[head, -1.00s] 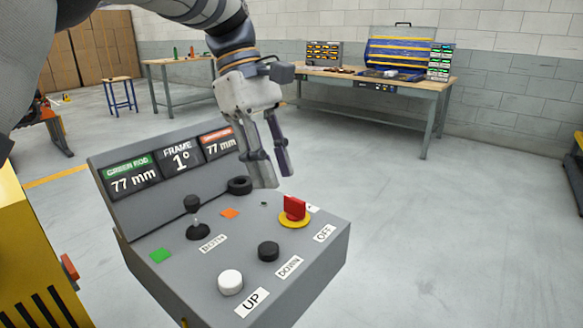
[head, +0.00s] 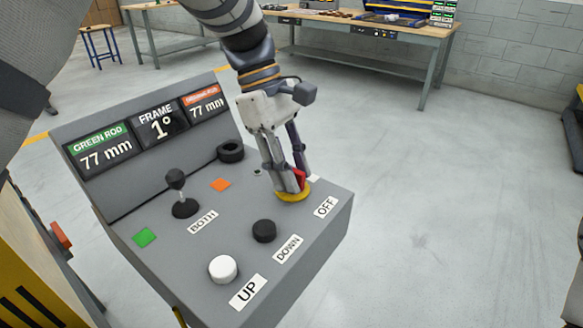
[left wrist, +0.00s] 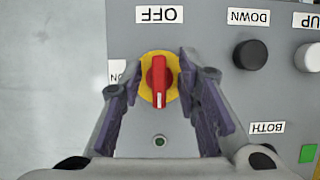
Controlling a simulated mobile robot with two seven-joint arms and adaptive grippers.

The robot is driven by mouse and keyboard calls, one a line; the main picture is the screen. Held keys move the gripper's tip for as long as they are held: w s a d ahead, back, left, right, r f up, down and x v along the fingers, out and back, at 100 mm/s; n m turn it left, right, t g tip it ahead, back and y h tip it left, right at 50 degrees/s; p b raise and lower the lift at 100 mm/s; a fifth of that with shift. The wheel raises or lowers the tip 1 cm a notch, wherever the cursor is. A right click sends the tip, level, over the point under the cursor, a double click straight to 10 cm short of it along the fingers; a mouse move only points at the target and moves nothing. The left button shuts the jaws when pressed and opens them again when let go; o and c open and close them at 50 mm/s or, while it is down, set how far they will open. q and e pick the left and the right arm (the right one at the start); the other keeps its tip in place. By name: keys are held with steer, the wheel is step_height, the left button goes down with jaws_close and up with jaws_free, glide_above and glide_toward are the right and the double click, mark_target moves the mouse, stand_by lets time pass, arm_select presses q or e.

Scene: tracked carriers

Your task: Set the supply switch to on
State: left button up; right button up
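The supply switch is a red rotary knob (head: 300,179) on a yellow disc (head: 293,196), at the right of the sloping grey control panel (head: 325,245). In the left wrist view the red knob (left wrist: 159,80) lies lengthwise up and down, its pale mark at the lower end. The OFF label (left wrist: 159,14) is above it; the ON label (left wrist: 118,70) is to its left, partly hidden by a finger. My left gripper (head: 286,188) is open, its fingers (left wrist: 160,75) on either side of the knob with gaps visible. My right gripper is not in view.
The panel also carries a black DOWN button (head: 264,231), a white UP button (head: 223,269), a joystick (head: 184,200) and a black ring (head: 230,151). A small dark green lamp (left wrist: 160,141) sits near the switch. A workbench (head: 370,35) stands behind; open floor lies right.

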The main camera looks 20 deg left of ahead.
arm_select(q)
steer(key=shift+f, duration=0.1)
steer(key=shift+c, duration=0.2)
jaws_close()
